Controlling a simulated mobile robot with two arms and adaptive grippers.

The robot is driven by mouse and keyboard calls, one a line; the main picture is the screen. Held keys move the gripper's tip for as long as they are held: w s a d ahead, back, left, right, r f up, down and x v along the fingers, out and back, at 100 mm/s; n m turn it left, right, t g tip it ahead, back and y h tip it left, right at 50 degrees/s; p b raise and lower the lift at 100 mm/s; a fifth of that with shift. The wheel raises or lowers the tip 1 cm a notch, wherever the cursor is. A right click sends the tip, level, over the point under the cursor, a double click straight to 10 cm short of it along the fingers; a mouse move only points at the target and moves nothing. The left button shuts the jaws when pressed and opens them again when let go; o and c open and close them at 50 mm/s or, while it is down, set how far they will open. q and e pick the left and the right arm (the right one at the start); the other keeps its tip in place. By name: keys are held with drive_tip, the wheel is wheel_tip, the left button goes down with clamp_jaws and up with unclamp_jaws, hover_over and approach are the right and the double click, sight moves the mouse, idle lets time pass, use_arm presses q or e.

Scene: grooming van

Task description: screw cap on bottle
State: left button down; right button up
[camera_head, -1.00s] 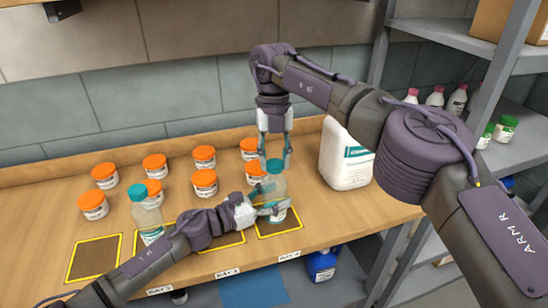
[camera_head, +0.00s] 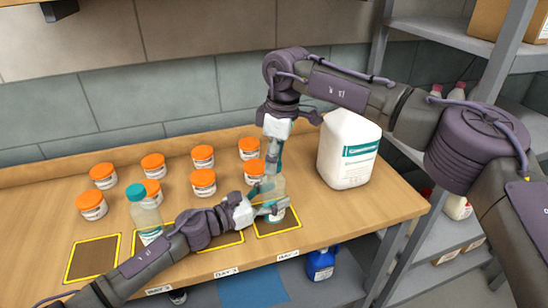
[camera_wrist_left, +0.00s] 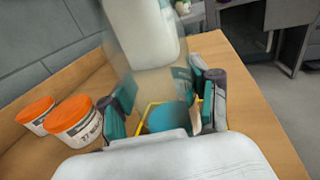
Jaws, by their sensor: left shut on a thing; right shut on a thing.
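A clear bottle (camera_head: 274,187) with a teal label stands upright over the rightmost yellow-outlined bay. My left gripper (camera_head: 270,208) is shut around its lower body from the left. The left wrist view shows the bottle (camera_wrist_left: 150,75) between the two teal-padded fingers (camera_wrist_left: 165,105). My right gripper (camera_head: 268,166) points down from above and is shut at the bottle's top. Its fingers hide the teal cap in the head view, and I cannot see how the cap sits on the neck.
Another bottle with a teal cap (camera_head: 146,213) stands at the left. Several orange-lidded jars (camera_head: 203,182) stand behind the bays. A large white jug (camera_head: 348,150) is close on the right. An empty bay (camera_head: 94,259) lies at front left.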

drive_tip(key=o, duration=0.7)
drive_tip(key=shift+r, duration=2.3)
drive_tip(key=shift+c, duration=0.5)
